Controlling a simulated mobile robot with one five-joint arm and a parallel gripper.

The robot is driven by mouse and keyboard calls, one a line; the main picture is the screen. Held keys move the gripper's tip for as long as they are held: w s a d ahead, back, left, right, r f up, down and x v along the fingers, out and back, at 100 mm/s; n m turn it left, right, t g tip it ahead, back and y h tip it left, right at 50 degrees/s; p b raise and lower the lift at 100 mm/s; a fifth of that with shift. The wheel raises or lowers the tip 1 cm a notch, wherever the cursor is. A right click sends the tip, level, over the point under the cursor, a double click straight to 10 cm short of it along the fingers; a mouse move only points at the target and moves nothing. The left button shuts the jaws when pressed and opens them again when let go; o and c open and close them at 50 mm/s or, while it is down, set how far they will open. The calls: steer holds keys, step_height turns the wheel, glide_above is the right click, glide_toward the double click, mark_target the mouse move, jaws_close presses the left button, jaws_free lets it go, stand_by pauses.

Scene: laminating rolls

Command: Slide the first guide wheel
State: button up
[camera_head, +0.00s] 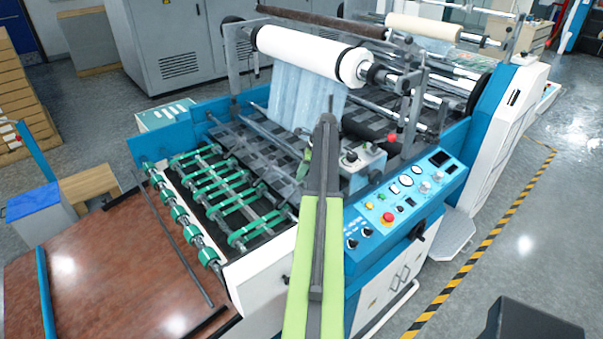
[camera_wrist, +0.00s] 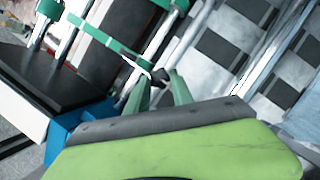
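Several green guide wheels sit along a metal shaft at the feed end of the blue and white laminating machine; the nearest one (camera_head: 208,257) is at the lower end of that row. Which wheel is the first cannot be told. My gripper (camera_head: 304,163) is over the machine, at the right end of the green belts, away from this row. In the wrist view my gripper (camera_wrist: 159,82) points at a metal bar, its two green fingers apart with a gap between them. A small dark part with a white edge is at the gap. A green belt (camera_wrist: 110,42) runs just left of the fingers.
A control panel (camera_head: 405,195) with buttons lies right of my arm. A white film roll (camera_head: 305,52) hangs above the machine. A brown table (camera_head: 110,265) adjoins the feed end.

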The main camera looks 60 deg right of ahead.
jaws_close()
stand_by(1.0)
